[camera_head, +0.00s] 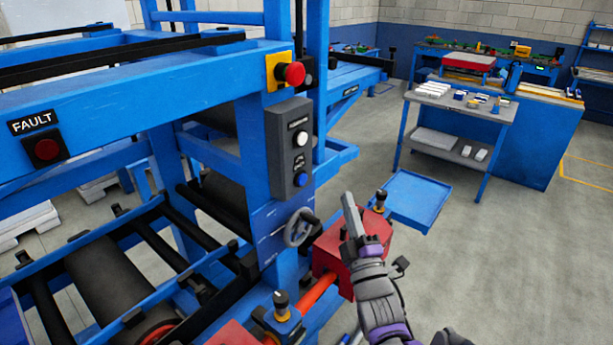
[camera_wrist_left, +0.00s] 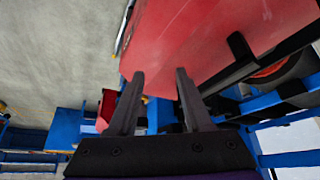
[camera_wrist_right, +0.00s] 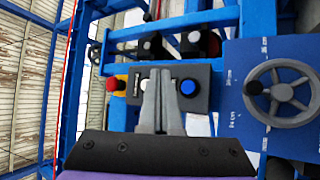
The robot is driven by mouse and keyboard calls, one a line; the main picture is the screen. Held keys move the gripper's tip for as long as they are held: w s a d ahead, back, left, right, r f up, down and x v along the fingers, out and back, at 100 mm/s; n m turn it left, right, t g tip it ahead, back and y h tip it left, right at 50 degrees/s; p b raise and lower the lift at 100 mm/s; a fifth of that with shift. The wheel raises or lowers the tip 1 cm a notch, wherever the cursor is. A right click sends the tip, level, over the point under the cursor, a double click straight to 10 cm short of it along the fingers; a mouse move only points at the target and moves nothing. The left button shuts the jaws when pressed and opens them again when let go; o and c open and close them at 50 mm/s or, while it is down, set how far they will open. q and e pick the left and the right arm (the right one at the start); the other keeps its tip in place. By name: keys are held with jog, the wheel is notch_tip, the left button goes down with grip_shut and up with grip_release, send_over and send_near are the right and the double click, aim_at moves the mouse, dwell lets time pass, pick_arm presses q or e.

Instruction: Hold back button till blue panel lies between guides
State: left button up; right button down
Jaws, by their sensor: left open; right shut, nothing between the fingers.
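A grey control box (camera_head: 289,150) on the blue frame carries a white button (camera_head: 302,138) and a blue button (camera_head: 300,179); their labels are too small to read. My right gripper (camera_head: 347,196) is shut and empty, below and right of the box, apart from it. In the right wrist view its fingertips (camera_wrist_right: 158,72) overlap the box, with the blue button (camera_wrist_right: 188,87) just to their right. My left gripper (camera_wrist_left: 157,73) is open and empty near a large red surface (camera_wrist_left: 210,40). A dark blue flat piece (camera_head: 10,325) shows at the lower left; I cannot tell if it is the panel.
A handwheel (camera_head: 299,228) sits on a blue scale plate below the box. A red emergency stop (camera_head: 290,73) is above it. A dark red FAULT lamp (camera_head: 46,149) is at left. Rollers (camera_head: 115,280) lie lower left. A blue tray (camera_head: 411,197) lies on open floor.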

aim_at(302, 179)
jog(key=w+a, duration=0.5)
jog(key=a, duration=0.2)
jog(key=shift+a+b, duration=0.15)
jog(key=shift+b, duration=0.2)
dwell(2.1)
jog(key=shift+w+a, duration=0.2)
jog(key=shift+a, duration=0.15)
